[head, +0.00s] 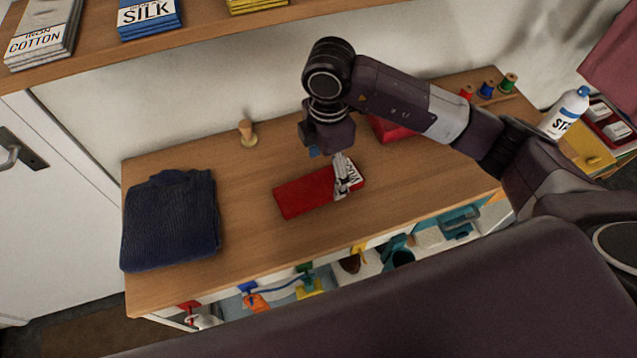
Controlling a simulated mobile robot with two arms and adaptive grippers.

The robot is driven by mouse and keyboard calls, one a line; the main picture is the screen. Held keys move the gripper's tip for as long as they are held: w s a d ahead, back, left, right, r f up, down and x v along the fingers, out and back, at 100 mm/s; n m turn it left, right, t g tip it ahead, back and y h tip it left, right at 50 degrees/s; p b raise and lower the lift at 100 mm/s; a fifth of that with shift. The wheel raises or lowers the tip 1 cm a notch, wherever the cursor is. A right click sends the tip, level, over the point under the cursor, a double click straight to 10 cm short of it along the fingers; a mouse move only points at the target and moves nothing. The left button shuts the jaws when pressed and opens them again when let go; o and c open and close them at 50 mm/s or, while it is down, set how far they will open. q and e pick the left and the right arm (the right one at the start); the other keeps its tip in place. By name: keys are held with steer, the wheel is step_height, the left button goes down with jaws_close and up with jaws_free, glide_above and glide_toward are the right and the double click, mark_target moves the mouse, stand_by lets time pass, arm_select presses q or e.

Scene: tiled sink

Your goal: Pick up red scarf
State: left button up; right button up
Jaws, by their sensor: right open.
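A folded red cloth (303,194), which looks like the red scarf, lies flat on the wooden table top. A white patch with dark lettering shows at its right end. A second red item (386,128) lies farther back, partly hidden behind my right arm. My left gripper is not in view.
A folded dark blue knitted garment (170,220) lies at the table's left. A small wooden peg-like object (247,132) stands at the back. Thread spools (487,89) and a white bottle (566,113) are at right. Open compartments with colourful items lie below the front edge.

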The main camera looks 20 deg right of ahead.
mark_target(325, 182)
steer(key=f, duration=0.2)
steer(key=f+p, duration=0.1)
steer(key=shift+w+f+p, duration=0.2)
steer(key=shift+f+p, duration=0.1)
steer(key=shift+f, duration=0.55)
steer(key=c, duration=1.3)
